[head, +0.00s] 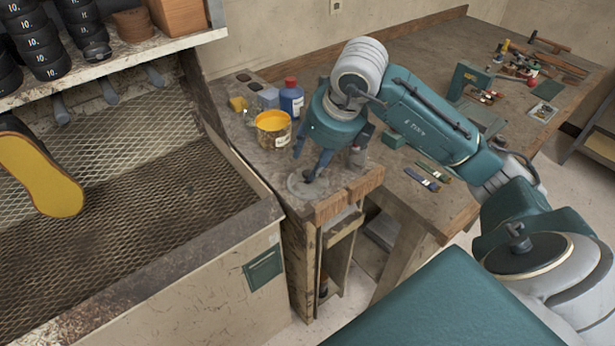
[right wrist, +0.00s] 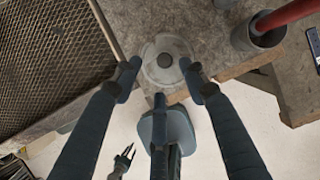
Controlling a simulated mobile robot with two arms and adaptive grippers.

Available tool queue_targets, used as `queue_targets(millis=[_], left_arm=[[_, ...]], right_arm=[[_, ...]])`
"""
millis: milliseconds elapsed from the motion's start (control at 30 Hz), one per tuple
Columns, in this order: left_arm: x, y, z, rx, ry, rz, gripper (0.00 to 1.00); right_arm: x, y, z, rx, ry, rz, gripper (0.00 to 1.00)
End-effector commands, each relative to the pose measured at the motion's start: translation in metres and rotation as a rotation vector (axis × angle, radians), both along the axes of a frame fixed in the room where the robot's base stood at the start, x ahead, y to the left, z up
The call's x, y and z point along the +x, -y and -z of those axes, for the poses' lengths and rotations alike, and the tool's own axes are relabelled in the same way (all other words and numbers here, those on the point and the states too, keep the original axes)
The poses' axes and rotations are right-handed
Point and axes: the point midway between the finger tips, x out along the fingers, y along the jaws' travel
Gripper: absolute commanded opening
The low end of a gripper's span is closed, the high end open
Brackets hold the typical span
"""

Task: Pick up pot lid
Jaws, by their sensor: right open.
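The pot lid (right wrist: 153,74) is a round, pale, see-through disc with a dark knob in its middle. It lies flat near the corner of the worn bench, and in the head view (head: 297,188) my gripper covers part of it. My right gripper (head: 312,168) points down over the lid, open and empty. In the right wrist view its fingers (right wrist: 165,80) are spread around the near side of the lid, with the knob beyond them. I cannot tell whether a fingertip touches it. A small pronged dark part low in that view may be my left gripper.
A pot of yellow paint or glue (head: 273,122), a blue bottle with a red cap (head: 291,98) and a yellow sponge (head: 238,104) stand behind the lid. A mesh-lined booth (head: 120,210) is at left. Brushes (head: 422,180) and tools lie on the right bench.

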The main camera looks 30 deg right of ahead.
Motion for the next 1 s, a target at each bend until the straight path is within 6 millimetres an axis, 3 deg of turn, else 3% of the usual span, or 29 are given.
queue_targets(millis=[67, 133, 433, 733, 767, 967, 1000], left_arm=[[-0.01, 0.0, -0.001, 0.001, -0.012, 0.0, 0.42], [-0.007, 0.0, -0.004, 0.0, -0.008, 0.0, 0.42], [0.048, 0.004, -0.026, -0.008, 0.07, 0.0, 0.42], [0.026, 0.002, -0.024, -0.004, 0.038, 0.0, 0.42], [0.023, 0.002, -0.024, -0.004, 0.034, 0.0, 0.42], [0.017, 0.001, -0.023, -0.002, 0.025, 0.0, 0.42], [0.017, 0.001, -0.023, -0.002, 0.025, -0.001, 0.42]], right_arm=[[0.002, 0.0, 0.004, 0.001, 0.0, -0.001, 0.42], [0.002, 0.0, 0.009, 0.001, -0.002, -0.002, 0.42], [0.014, 0.005, 0.048, 0.003, -0.001, -0.001, 0.42], [0.017, 0.005, 0.055, 0.0, 0.002, -0.002, 0.42], [0.017, 0.005, 0.055, 0.0, 0.002, -0.002, 0.41], [0.017, 0.005, 0.055, 0.0, 0.002, -0.002, 0.01], [0.017, 0.005, 0.055, 0.0, 0.002, -0.002, 0.0]])
